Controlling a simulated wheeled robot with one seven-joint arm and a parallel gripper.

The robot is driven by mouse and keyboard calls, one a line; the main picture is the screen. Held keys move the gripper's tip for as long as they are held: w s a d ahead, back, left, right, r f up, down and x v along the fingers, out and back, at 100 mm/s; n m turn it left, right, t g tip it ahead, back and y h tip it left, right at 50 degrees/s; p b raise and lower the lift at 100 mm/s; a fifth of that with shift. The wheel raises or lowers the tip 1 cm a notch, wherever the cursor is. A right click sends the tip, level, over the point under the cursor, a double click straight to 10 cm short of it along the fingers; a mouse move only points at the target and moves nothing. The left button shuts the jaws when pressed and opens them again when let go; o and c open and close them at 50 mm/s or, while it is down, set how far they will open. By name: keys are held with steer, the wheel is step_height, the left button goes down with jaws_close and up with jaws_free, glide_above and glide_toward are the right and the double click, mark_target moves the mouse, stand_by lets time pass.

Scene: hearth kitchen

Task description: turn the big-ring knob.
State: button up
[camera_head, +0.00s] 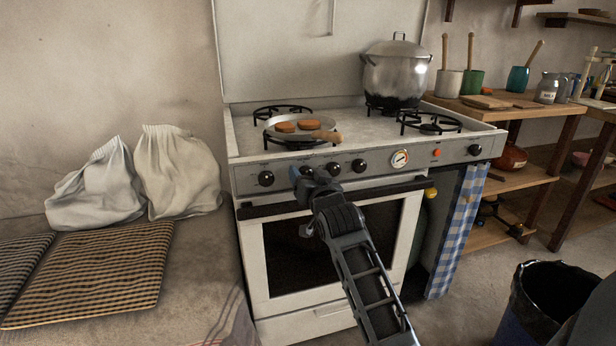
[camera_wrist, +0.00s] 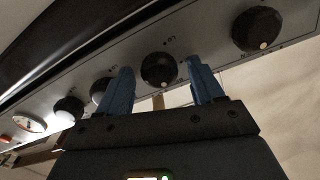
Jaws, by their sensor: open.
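The stove's front panel carries a row of black knobs; no label is readable, so I cannot tell which is the big-ring knob. My gripper (camera_head: 314,178) is at the panel, in front of the second knob from the left (camera_head: 306,170). In the wrist view my gripper (camera_wrist: 160,84) is open, and that knob (camera_wrist: 159,70) shows between its blue fingers. Whether the fingers touch it I cannot tell. The far-left knob (camera_head: 266,178) stands clear. Two more knobs, the third (camera_head: 333,168) and fourth (camera_head: 359,165), are just right of my gripper.
The gauge (camera_head: 399,158) and a red button (camera_head: 436,152) are further right. A pan (camera_head: 285,136) has its wooden handle near the front edge above the knobs. A steel pot (camera_head: 396,75) stands at the back. The oven handle (camera_head: 390,190) runs below the panel.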

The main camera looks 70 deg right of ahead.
steer(key=v, duration=0.7)
steer(key=shift+s+a, duration=0.25)
stand_by(0.5)
steer(key=s+a+f+n+t+y, duration=0.1)
steer(key=s+a+f+n+y, duration=0.2)
steer(key=a, duration=0.5)
steer(key=s+a+f+n+t+y, duration=0.1)
steer(key=s+a+f+n+y, duration=0.15)
steer(key=a, duration=0.65)
steer(key=s+a+f+n+t+y, duration=0.2)
steer(key=s+a+f+n+y, duration=0.1)
steer(key=a, duration=0.5)
steer(key=s+a+n+y, duration=0.3)
steer(key=s+a, duration=0.4)
steer(key=a, duration=0.1)
steer(key=s+a+r+n+y, duration=0.25)
steer(key=s+a, duration=0.25)
steer(key=s, duration=0.3)
step_height(320, 180, up, 16)
steer(key=p, duration=1.6)
steer(key=shift+r+m+g, duration=0.2)
steer(key=shift+m+g, duration=0.2)
